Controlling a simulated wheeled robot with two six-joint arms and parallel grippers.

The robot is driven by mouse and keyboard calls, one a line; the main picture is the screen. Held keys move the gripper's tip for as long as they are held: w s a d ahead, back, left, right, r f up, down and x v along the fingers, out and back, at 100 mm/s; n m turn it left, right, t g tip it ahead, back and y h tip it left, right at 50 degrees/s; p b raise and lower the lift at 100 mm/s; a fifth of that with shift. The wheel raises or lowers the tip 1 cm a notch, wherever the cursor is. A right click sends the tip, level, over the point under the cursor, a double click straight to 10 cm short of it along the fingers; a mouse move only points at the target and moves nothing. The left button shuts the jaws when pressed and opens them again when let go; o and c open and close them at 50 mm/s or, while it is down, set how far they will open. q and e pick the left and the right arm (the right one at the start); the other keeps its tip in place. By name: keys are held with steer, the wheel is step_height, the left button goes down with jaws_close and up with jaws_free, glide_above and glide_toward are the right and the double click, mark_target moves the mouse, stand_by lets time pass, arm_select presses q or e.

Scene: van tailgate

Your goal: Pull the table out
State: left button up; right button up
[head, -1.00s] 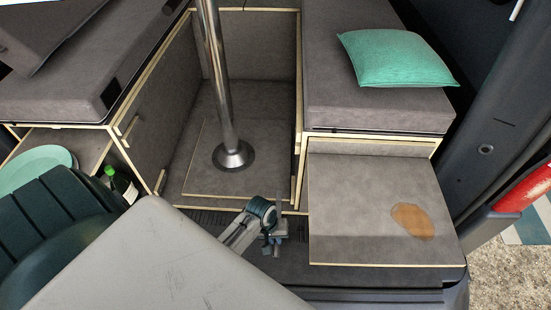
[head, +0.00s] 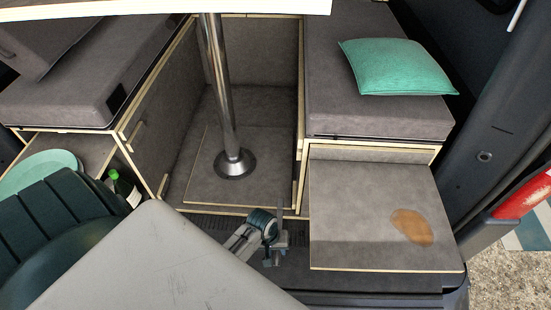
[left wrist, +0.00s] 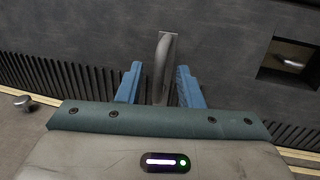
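A white tabletop edge (head: 165,8) crosses the top of the head view. A shiny metal table leg (head: 220,90) runs down to a round foot on the grey floor between the benches. My left gripper (head: 274,237) is low at the middle, by the ribbed sill, well apart from the leg. In the left wrist view its two blue fingers (left wrist: 158,84) are open, with a curved metal handle (left wrist: 163,55) showing between them against a dark grey panel. I cannot tell whether the fingers touch it. My right gripper is not in view.
A grey board (head: 365,195) with a tan spot juts out at the right. A green pillow (head: 398,66) lies on the right bench. A green bottle (head: 124,188) and a pale green plate (head: 38,170) are at the left. A recess with a knob (left wrist: 291,63) shows in the wrist view.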

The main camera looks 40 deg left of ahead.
arm_select(q)
steer(key=shift+w, duration=0.1)
steer(key=shift+a+r, duration=0.15)
steer(key=shift+r, duration=0.25)
step_height(320, 180, up, 10)
steer(key=s+a+b, duration=0.1)
steer(key=shift+s+a, duration=0.15)
steer(key=shift+a, duration=0.1)
steer(key=shift+f, duration=0.2)
